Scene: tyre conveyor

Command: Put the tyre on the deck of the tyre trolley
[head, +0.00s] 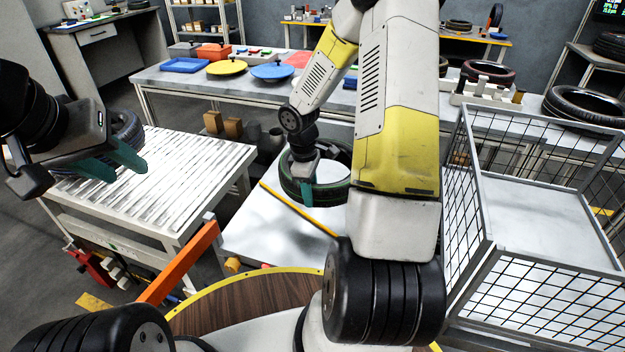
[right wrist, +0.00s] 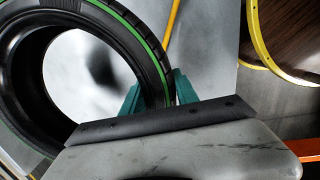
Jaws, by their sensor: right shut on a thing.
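The tyre (head: 343,190), black with a green line around it, is over a white surface (head: 258,228) in the middle of the head view. My right gripper (head: 306,190) is shut on its near left wall. In the right wrist view the teal fingers (right wrist: 155,95) sit either side of the tyre wall (right wrist: 125,40). I cannot tell whether the tyre touches the surface. The wire-mesh trolley (head: 487,205), with a flat grey deck (head: 535,215), stands at the right. My left gripper (head: 118,166) is open and empty over the slatted conveyor at the left.
Another dark tyre (head: 128,128) is on the slatted conveyor (head: 185,185), behind my left gripper. A yellow bar (head: 300,208) crosses the white surface. My right arm hides part of the middle. A back table (head: 180,82) holds trays, and another tyre (head: 585,104) lies behind the trolley.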

